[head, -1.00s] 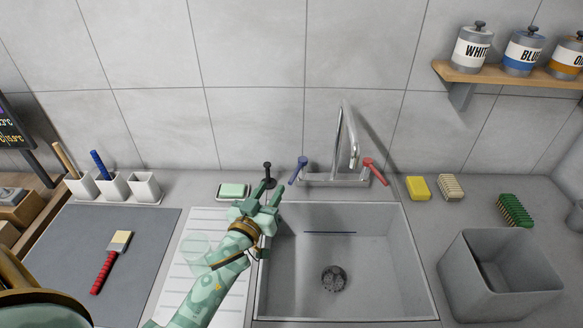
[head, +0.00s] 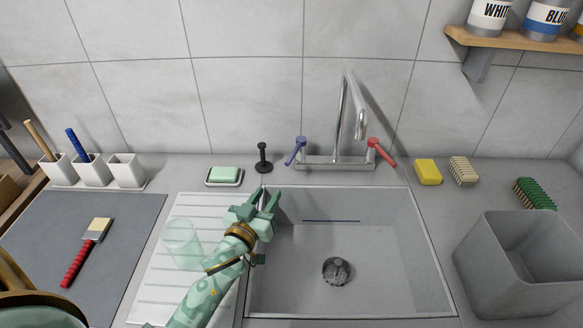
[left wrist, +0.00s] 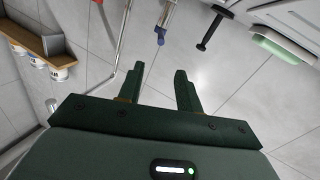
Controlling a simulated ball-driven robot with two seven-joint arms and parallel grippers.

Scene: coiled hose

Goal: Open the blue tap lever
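The blue tap lever (head: 295,152) stands tilted at the left end of the chrome tap base (head: 335,164), behind the sink. In the left wrist view the blue lever (left wrist: 164,22) is beyond the fingertips, apart from them. My left gripper (head: 266,194) is open and empty above the back left corner of the sink, in front and to the left of the lever. Its two parted fingers (left wrist: 153,80) show in the left wrist view. The red lever (head: 380,152) is at the tap base's right end. My right gripper is not in view.
A black knobbed fixture (head: 263,158) and a soap dish (head: 224,177) stand left of the lever. A clear glass (head: 183,245) is on the drainboard beside my left arm. A yellow sponge (head: 428,172) lies right of the tap. The sink (head: 375,270) is empty.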

